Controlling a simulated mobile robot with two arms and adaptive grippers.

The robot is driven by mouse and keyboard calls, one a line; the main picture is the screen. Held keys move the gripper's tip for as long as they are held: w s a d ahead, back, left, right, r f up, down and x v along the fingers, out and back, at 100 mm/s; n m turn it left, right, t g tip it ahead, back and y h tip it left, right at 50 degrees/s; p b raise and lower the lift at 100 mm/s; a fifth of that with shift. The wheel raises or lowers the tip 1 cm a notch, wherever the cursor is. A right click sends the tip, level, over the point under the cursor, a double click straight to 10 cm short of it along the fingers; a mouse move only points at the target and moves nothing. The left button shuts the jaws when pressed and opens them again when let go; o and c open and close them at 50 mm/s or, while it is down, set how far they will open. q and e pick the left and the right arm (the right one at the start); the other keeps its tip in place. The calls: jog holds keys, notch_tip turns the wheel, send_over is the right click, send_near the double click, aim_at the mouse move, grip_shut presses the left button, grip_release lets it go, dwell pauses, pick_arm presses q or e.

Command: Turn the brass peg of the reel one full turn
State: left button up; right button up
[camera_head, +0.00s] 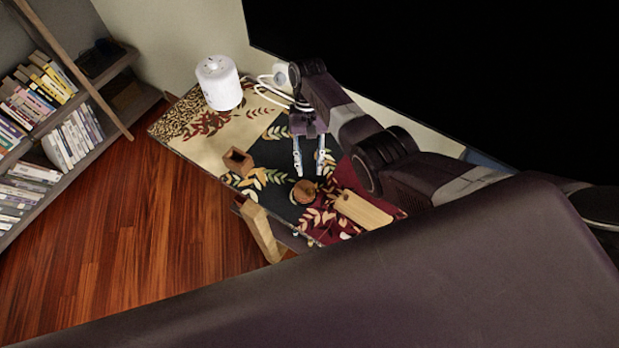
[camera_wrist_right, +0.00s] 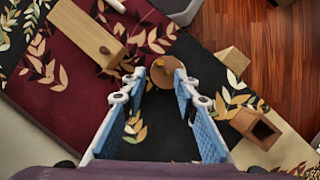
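The reel (camera_head: 303,192) is a small round brown wooden piece on the dark part of the patterned table cover in the head view. In the right wrist view the reel (camera_wrist_right: 172,68) lies just beyond my fingertips, its sides partly hidden by them. My left gripper does not show.
A pale wooden box (camera_head: 362,210) lies right of the reel. An open wooden box (camera_head: 238,162) stands to its left, a long wooden piece (camera_head: 262,235) at the front edge. A white cylinder (camera_head: 219,84) is at the back. Bookshelves (camera_head: 70,140) stand left.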

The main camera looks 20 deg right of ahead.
jog(key=shift+v, duration=2.05)
